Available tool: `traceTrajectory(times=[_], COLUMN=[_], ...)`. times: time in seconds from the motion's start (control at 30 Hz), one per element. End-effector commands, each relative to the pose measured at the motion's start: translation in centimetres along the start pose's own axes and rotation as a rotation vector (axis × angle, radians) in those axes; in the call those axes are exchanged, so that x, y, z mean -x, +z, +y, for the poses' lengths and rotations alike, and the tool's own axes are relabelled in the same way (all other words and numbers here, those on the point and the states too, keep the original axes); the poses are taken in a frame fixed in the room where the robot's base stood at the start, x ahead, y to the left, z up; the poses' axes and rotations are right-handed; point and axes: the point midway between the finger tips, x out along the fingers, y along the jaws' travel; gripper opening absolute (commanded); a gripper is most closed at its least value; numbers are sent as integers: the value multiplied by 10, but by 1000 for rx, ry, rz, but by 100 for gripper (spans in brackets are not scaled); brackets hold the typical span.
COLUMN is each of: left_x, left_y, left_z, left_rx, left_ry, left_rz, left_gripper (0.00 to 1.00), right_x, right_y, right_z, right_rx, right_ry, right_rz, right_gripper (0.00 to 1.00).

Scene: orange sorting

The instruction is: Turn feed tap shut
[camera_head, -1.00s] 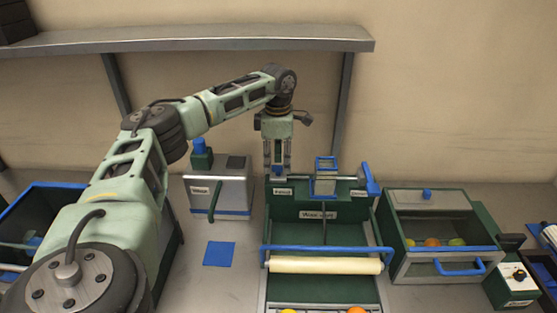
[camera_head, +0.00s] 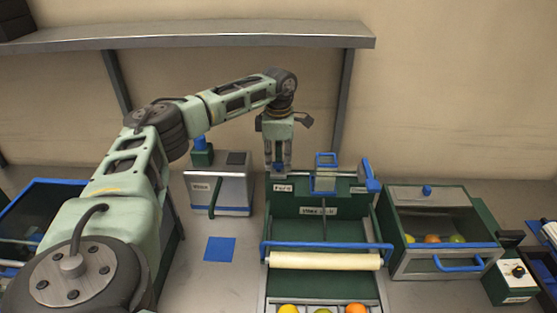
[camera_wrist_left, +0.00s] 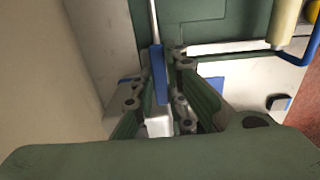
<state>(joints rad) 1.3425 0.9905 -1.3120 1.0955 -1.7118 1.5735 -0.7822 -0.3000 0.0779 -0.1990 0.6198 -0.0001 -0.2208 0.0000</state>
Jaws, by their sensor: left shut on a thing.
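The feed tap (camera_wrist_left: 159,75) shows in the left wrist view as a blue handle between my fingers. In the head view only a small blue part of it shows, at the back left of the green feeder (camera_head: 318,240), above a white label. My left gripper (camera_head: 278,163) points down onto this spot and is shut on the tap handle. In the left wrist view the fingers (camera_wrist_left: 165,100) flank the handle. The fingers hide much of the tap. My right gripper is not in view.
A second blue lever (camera_head: 370,177) stands at the feeder's back right. A grey box (camera_head: 219,190) stands left of the feeder. A lidded bin (camera_head: 440,222) with fruit stands right, beside a knob box (camera_head: 512,277). Fruit (camera_head: 356,309) lies at the feeder's front. A shelf (camera_head: 200,38) hangs above.

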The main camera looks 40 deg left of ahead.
Motion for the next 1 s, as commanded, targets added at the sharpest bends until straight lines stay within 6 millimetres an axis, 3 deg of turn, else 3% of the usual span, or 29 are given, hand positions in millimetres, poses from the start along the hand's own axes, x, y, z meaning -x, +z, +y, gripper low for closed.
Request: traceTrajectory(times=[0.43,1.0], left_x=[1,1], left_y=[0,0], left_z=[1,1], left_rx=[-131,-650], left_ry=[2,4], left_rz=[-1,-1], left_gripper=[0,0], right_x=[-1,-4], right_y=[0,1], right_z=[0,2], right_rx=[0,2], right_ry=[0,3], right_rz=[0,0], right_gripper=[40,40])
